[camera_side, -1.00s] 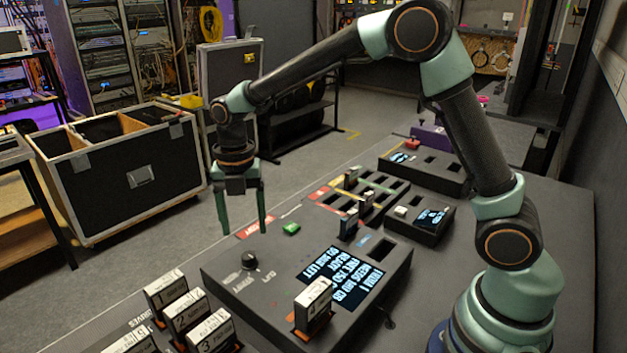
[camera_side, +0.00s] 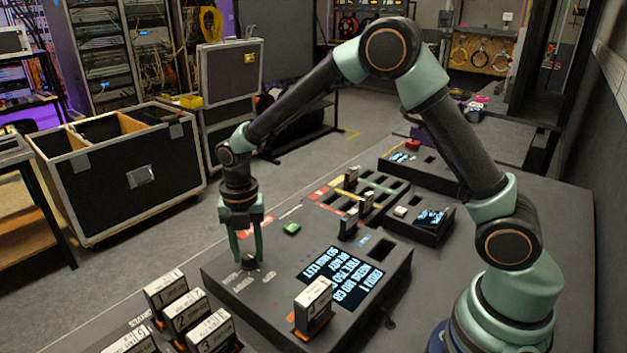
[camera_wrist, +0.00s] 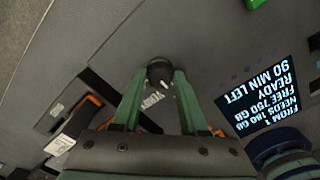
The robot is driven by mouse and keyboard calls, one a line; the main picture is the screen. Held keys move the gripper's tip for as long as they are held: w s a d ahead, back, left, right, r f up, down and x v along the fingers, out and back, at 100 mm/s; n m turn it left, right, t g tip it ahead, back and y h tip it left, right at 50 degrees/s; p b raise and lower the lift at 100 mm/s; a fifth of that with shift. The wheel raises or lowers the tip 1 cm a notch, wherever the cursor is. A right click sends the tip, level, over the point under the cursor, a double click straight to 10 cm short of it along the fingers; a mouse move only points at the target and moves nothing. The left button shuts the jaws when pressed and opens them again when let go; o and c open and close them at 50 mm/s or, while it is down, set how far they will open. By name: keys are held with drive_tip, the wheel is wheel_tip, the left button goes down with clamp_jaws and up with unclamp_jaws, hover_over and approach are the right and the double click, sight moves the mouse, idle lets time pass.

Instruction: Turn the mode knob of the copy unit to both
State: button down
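The copy unit (camera_side: 225,275) is a dark box with a lit screen (camera_side: 343,277) on its top. Its mode knob (camera_wrist: 160,72) is small, black and round, near the unit's far left corner in the side view (camera_side: 249,264). White lettering lies beside it, too small to read surely; the knob's pointer cannot be made out. My gripper (camera_side: 248,261) points down over the knob. In the wrist view its two green fingers (camera_wrist: 160,76) stand on either side of the knob, tips close against it, so it looks shut on the knob.
A cartridge marked 4 (camera_side: 313,305) stands upright in the copy unit. Several numbered cartridges (camera_side: 187,311) stand at the front left. Slotted trays and a smaller screened box (camera_side: 425,217) are farther back.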

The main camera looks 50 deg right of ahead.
drive_tip(key=shift+m, duration=0.4)
drive_tip(key=m, duration=0.3)
drive_tip(key=shift+m, duration=0.4)
drive_tip(key=m, duration=0.4)
drive_tip(key=shift+r, duration=0.1)
drive_tip(key=m, duration=0.4)
drive_tip(key=shift+m, duration=0.4)
drive_tip(key=m, duration=0.4)
drive_tip(key=shift+m, duration=0.4)
drive_tip(key=shift+c, duration=2.2)
unclamp_jaws()
drive_tip(key=shift+r, duration=0.1)
